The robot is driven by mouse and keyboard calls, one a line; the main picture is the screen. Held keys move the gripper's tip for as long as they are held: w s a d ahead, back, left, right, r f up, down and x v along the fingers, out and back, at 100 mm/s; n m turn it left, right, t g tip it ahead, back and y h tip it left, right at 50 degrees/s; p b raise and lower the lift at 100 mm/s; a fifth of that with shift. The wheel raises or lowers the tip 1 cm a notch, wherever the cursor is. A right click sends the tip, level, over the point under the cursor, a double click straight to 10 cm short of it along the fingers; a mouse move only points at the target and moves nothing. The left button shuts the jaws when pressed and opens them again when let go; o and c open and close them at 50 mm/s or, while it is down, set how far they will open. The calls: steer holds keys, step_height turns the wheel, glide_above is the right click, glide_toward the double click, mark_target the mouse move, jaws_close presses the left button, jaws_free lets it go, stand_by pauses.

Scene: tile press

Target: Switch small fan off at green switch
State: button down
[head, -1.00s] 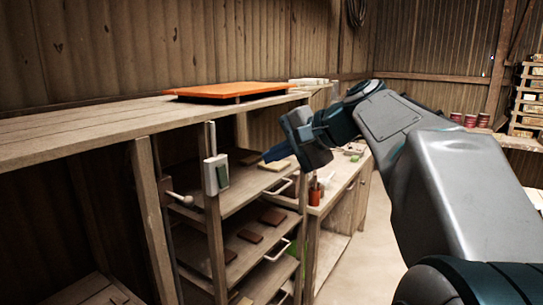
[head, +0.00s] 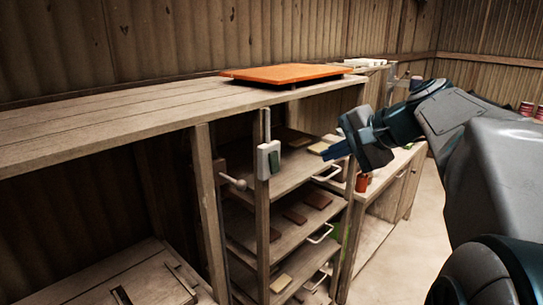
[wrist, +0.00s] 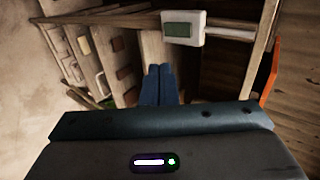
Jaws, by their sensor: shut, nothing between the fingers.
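The green switch (head: 273,163) is a green rocker in a white box (head: 263,160) fixed to a wooden post of the rack, left of my gripper in the head view. In the wrist view the white box (wrist: 196,28) with its green rocker (wrist: 179,30) is beyond my fingertips, a little to the right. My gripper (head: 328,152) is shut and empty, its blue fingers pointing left toward the post, apart from the switch. The blue fingers also show together in the wrist view (wrist: 159,72). I cannot make out a small fan.
A pale knob (head: 236,183) sticks out left of the post. Open floor lies at right.

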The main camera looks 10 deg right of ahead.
steer(key=shift+a, duration=0.15)
steer(key=p, duration=0.2)
glide_toward(278, 169)
step_height(278, 169, down, 3)
steer(key=shift+w+a+f+p, duration=0.15)
steer(key=shift+w+a+p, duration=0.25)
steer(key=shift+w+a, duration=0.5)
steer(key=shift+w+a+f+p, duration=0.1)
steer(key=shift+w+a+p, duration=0.25)
steer(key=shift+w+a, duration=0.55)
steer(key=shift+w+d, duration=0.15)
steer(key=shift+d, duration=0.05)
steer(key=shift+f, duration=0.1)
